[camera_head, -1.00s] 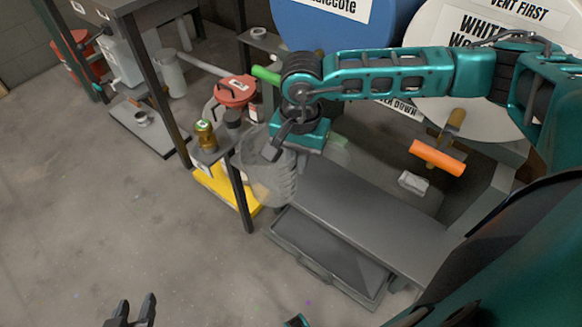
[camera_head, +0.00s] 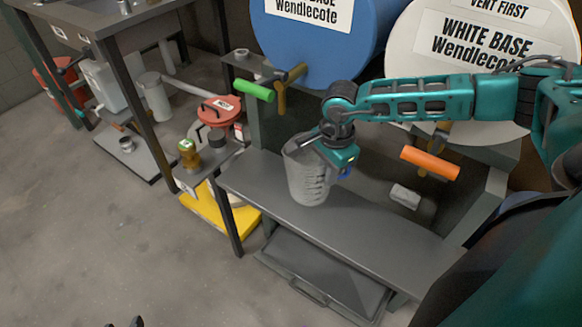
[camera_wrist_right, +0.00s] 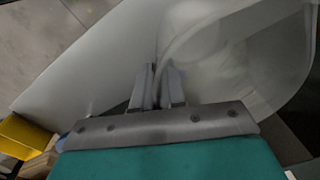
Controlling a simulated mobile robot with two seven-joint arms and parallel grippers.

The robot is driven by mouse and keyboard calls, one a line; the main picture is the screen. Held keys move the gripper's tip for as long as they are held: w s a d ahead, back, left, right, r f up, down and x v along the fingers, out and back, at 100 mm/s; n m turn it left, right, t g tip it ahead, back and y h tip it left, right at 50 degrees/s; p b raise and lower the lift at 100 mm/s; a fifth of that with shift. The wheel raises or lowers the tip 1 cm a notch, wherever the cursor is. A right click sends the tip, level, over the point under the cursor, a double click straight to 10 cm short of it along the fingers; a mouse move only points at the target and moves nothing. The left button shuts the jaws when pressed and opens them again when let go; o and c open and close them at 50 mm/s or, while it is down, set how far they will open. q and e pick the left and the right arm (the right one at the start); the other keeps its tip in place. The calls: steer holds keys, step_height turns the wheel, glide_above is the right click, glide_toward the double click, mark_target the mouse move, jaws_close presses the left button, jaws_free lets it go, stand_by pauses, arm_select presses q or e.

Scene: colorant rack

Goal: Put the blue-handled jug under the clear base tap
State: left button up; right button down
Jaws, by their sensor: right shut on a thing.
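The translucent grey jug (camera_head: 306,178) with measuring marks is nearly upright over the grey bench; I cannot tell whether its base touches. My right gripper (camera_head: 318,142) is shut on the jug's upper wall or rim; the wrist view shows its fingers (camera_wrist_right: 158,88) against the pale wall. A small blue part (camera_head: 346,172), probably the handle, shows below the gripper. The blue drum (camera_head: 318,45) has a partly cut-off "BASE Wendlecote" label. Its tap with a green handle (camera_head: 254,91) is above and left of the jug. My left gripper (camera_head: 137,322) barely shows at the bottom edge.
A white drum (camera_head: 460,50) labelled "WHITE BASE" has an orange-handled tap (camera_head: 430,163). A dark stand (camera_head: 205,165) with a brass item stands left, above a yellow base (camera_head: 205,218).

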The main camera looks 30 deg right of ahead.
mark_target(293, 165)
steer(key=shift+w+a+f+b, duration=0.25)
steer(key=shift+w+a+f, duration=0.35)
steer(key=shift+w, duration=0.85)
steer(key=shift+w+a+f+b, duration=0.25)
steer(key=shift+w+a+f, duration=0.35)
steer(key=shift+w, duration=0.9)
steer(key=shift+w+a+f+b, duration=0.25)
steer(key=shift+w+a+f, duration=0.35)
steer(key=shift+w, duration=0.85)
steer(key=shift+f, duration=0.15)
steer(key=c, duration=1.2)
jaws_free()
steer(key=shift+r, duration=0.3)
step_height(293, 165, up, 7)
steer(key=p, duration=0.1)
steer(key=shift+s+r, duration=0.15)
steer(key=shift+s, duration=0.05)
